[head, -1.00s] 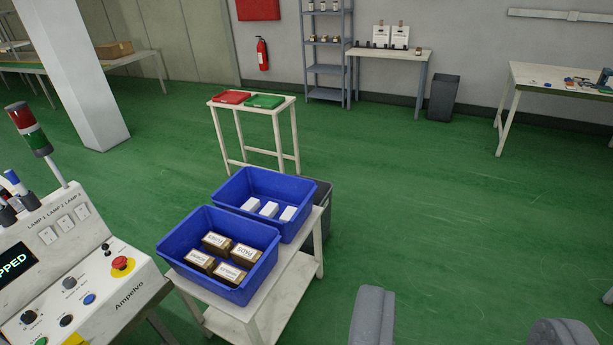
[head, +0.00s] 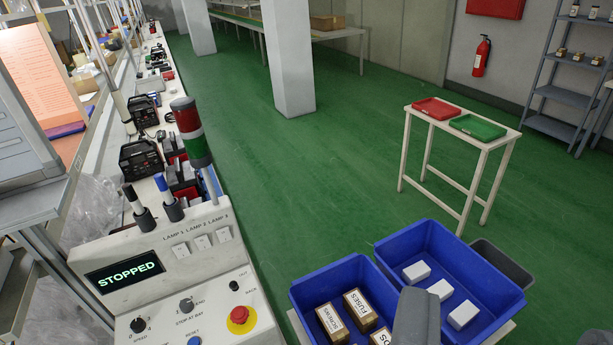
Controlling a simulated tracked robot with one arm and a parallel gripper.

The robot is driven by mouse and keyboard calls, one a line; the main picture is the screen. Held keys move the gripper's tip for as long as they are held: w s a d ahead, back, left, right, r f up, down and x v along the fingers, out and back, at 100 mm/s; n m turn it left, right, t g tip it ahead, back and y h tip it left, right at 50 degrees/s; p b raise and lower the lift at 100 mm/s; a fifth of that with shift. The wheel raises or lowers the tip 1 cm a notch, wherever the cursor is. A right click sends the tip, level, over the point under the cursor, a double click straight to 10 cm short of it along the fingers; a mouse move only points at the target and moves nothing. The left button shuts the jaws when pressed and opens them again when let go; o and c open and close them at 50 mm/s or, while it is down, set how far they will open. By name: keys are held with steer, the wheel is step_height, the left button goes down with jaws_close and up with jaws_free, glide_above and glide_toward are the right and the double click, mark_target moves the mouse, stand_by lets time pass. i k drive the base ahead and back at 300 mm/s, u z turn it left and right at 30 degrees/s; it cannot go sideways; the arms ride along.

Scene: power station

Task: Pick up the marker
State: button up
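Two markers stand upright, slightly tilted, in small dark holders on top of the control console (head: 190,250) at the lower left. One is a dark marker (head: 131,195), the other a blue marker (head: 161,184) to its right. Their lower ends are hidden in the holders. One grey finger of my gripper (head: 415,320) shows at the bottom, in front of the blue bins and well to the right of the markers. No object shows beside the visible finger.
A red and green signal lamp (head: 190,130) rises just right of the markers. Blue bins (head: 335,275) with boxes stand right of the console. A small table (head: 463,120) holds red and green trays. Green floor (head: 330,190) is clear beyond.

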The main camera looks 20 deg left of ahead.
mark_target(128, 190)
steer(key=u, duration=0.75)
steer(key=i, duration=1.25)
steer(key=u, duration=0.8)
